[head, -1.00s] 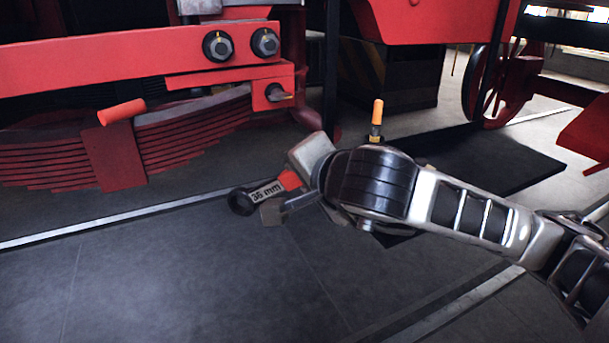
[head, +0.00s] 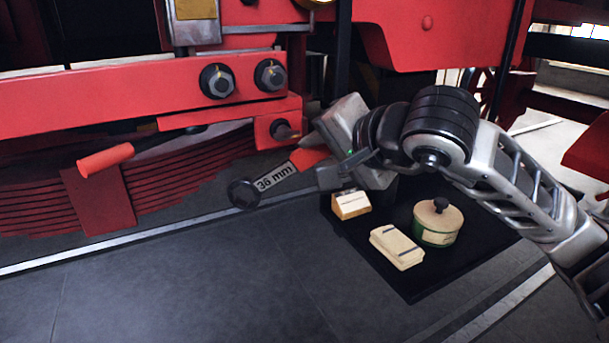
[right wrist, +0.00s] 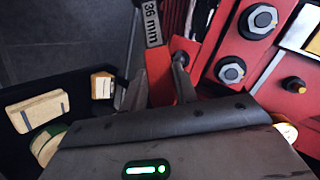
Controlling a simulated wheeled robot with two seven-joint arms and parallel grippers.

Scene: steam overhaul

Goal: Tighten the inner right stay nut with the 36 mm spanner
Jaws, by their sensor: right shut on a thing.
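The 36 mm spanner (head: 274,178) has a dark ring end, a grey labelled shank and a red grip. My right gripper (head: 326,160) is shut on the red grip; the ring end points down-left, clear of any nut. The spanner also shows in the right wrist view (right wrist: 153,30), its ring end out of frame. Two hex nuts, a left one (head: 217,81) and a right one (head: 270,75), sit on the red beam above the spanner. They also show in the right wrist view (right wrist: 231,70) (right wrist: 262,20). I cannot tell which is the inner right stay nut. My left gripper is out of view.
A smaller bolt (head: 282,130) sits on a red block close to my right gripper. An orange-handled bar (head: 106,160) sticks out before the leaf spring (head: 190,170). A black mat (head: 420,286) holds a round tin (head: 438,222) and two pale blocks (head: 397,246) (head: 351,205).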

